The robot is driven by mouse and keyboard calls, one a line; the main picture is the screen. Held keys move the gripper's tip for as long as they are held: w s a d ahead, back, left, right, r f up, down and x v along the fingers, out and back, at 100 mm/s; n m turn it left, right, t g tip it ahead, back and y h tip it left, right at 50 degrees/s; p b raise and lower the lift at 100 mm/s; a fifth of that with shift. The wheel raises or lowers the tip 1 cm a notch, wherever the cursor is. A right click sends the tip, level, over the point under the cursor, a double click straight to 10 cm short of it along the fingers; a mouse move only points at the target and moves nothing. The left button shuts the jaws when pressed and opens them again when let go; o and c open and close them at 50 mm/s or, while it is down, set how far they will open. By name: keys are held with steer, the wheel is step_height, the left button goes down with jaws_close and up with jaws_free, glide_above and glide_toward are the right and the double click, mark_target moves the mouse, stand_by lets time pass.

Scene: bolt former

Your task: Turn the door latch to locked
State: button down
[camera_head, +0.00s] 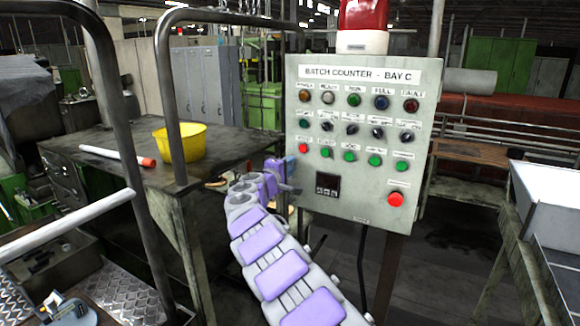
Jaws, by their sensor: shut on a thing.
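The grey control panel (362,135) labelled "BATCH COUNTER - BAY C" stands upright in the middle of the view. My arm reaches up from the bottom, and my gripper (284,172) is at the panel's left edge, below the row with the red button. The gripper is shut at that edge, on what appears to be the door latch. The latch is hidden by the gripper and its angle cannot be made out.
A red beacon (363,22) tops the panel. A red button (396,199) sits low right on its face. Left are a workbench (100,142) with a yellow bowl (180,141) and white tube (115,154), and dark rails (168,90). A white bin (550,195) stands right.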

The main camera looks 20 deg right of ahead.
steer(key=shift+w+a+f, duration=0.1)
steer(key=shift+a+f, duration=0.05)
steer(key=shift+f, duration=0.1)
steer(key=c, duration=0.9)
jaws_free()
steer(key=shift+w+a, duration=0.1)
steer(key=shift+a, duration=0.05)
steer(key=shift+r, duration=0.15)
steer(key=shift+s+a, duration=0.1)
steer(key=shift+s, duration=0.1)
steer(key=v, duration=1.7)
steer(key=shift+a, duration=0.1)
